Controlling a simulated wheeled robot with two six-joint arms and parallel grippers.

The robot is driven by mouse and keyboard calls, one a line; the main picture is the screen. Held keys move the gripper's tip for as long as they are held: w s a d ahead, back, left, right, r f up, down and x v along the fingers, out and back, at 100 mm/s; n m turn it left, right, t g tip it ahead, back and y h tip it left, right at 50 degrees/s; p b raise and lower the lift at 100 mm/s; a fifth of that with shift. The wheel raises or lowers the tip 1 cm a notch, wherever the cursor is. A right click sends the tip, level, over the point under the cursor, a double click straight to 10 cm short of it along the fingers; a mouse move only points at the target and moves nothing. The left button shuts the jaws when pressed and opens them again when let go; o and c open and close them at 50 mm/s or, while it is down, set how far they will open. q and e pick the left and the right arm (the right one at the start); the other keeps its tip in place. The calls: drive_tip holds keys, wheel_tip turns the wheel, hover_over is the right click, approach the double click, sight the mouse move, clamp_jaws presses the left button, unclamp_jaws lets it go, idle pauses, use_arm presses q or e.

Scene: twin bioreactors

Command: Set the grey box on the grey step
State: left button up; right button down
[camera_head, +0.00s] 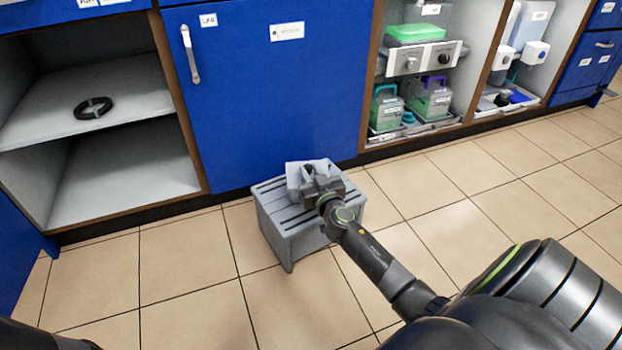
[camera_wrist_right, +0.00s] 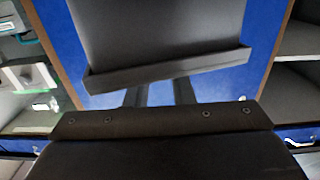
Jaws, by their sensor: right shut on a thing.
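The grey step (camera_head: 288,240) is a slatted stool on the tiled floor in front of the blue cabinet door. The light grey box (camera_head: 293,176) is at my right gripper (camera_head: 312,180), over the step's top in the head view. My right gripper is shut on the box; its arm and jaws hide part of both box and step. In the right wrist view the box (camera_wrist_right: 160,35) fills the top middle, dark and slightly tilted, with the fingers (camera_wrist_right: 160,93) at its lower edge. I cannot tell whether the box touches the step. My left gripper is not in view.
A blue cabinet door (camera_head: 265,90) stands close behind the step. An open shelf at left holds a black ring (camera_head: 93,108). Shelves at right hold green-lidded vessels (camera_head: 430,100) and other equipment. The tiled floor (camera_head: 190,285) around the step is clear.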

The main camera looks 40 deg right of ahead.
drive_tip(key=shift+f, duration=0.1)
drive_tip(key=shift+f+b, duration=0.3)
drive_tip(key=shift+b, duration=0.05)
drive_tip(key=c, duration=1.2)
unclamp_jaws()
drive_tip(key=shift+r, duration=0.1)
drive_tip(key=shift+c, duration=0.2)
drive_tip(key=shift+r, duration=0.1)
drive_tip(key=shift+r+p, duration=0.2)
drive_tip(key=shift+p, duration=0.3)
drive_tip(key=v, duration=1.2)
drive_tip(key=shift+p, duration=0.3)
